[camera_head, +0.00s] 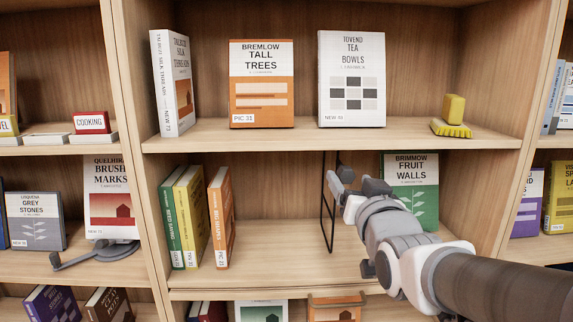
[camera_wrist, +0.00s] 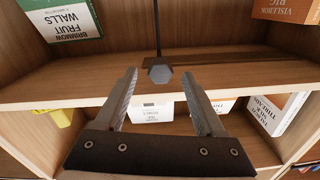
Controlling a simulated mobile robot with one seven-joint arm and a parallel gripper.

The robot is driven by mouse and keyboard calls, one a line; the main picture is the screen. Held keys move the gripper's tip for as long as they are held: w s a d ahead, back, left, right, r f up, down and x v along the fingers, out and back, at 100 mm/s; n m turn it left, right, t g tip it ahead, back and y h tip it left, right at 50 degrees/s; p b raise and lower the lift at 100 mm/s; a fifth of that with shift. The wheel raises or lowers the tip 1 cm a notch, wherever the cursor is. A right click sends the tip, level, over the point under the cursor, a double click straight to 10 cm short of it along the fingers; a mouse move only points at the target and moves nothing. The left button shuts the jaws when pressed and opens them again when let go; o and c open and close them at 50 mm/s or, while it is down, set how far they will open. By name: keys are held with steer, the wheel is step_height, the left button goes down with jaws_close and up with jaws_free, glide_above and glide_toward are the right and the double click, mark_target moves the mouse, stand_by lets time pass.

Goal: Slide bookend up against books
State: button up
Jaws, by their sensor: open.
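The black wire-frame bookend (camera_head: 323,215) stands upright on the middle shelf, right of a row of books, with a wide gap between. The row holds a green book (camera_head: 172,225), a yellow book (camera_head: 190,220) and an orange book (camera_head: 221,218). My gripper (camera_head: 345,180) is open close to the bookend's right side in the head view. In the wrist view, a dark post (camera_wrist: 158,38) with a grey hexagonal knob (camera_wrist: 160,74) shows between the fingertips of my gripper (camera_wrist: 160,80). I cannot tell whether the fingers touch it.
A green-and-white book (camera_head: 425,205) stands at the back right, partly behind my arm. The shelf floor between orange book and bookend is clear.

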mark_target(341, 164)
steer(key=shift+w+a+p, duration=0.1)
steer(key=shift+w+p, duration=0.3)
steer(key=shift+w, duration=3.35)
steer(key=shift+c, duration=0.2)
jaws_close()
